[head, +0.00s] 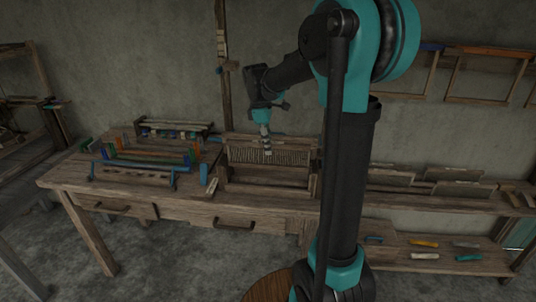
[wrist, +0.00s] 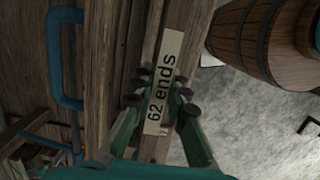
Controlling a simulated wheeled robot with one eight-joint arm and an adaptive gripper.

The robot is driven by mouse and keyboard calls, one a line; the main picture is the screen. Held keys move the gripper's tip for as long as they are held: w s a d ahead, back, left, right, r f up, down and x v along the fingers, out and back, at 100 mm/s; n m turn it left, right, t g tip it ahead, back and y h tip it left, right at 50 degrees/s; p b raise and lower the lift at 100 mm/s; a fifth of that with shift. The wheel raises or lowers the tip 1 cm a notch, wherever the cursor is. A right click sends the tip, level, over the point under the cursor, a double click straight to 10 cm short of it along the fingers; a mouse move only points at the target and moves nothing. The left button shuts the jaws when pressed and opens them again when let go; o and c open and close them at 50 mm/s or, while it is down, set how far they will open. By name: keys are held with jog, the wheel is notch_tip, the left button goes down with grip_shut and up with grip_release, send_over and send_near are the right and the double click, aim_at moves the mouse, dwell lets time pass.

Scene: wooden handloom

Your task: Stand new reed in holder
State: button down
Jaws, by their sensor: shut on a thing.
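My gripper (head: 267,148) points down at the wooden frame on the bench in the head view. In the wrist view its fingers (wrist: 161,98) are shut on a narrow piece with a cream label reading "62 ends" (wrist: 172,48), which I take to be the new reed. A comb-like row of fine teeth (head: 290,157) shows in the head view below the fingertips, within the wooden frame (head: 265,190). Whether the reed's lower edge is seated or apart from the frame is hidden. The label lies slightly tilted in the wrist view.
The workbench (head: 190,200) has a blue-ended rack (head: 135,179) and coloured pieces at its left. A shelf (head: 430,203) with several panels stands at right. A barrel (wrist: 245,42) stands on the floor beside the bench. A blue bar (wrist: 54,60) shows in the wrist view.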

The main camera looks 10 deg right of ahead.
aim_at(267, 164)
jog(key=shift+f, duration=2.9)
jog(key=shift+f, duration=0.1)
jog(key=shift+f, duration=2.05)
jog(key=c, duration=1.4)
grip_release()
jog(key=shift+c, duration=0.2)
jog(key=r, duration=0.4)
jog(key=a+r, duration=0.1)
jog(key=r, duration=0.7)
jog(key=shift+w+a, duration=0.25)
jog(key=shift+a, duration=0.1)
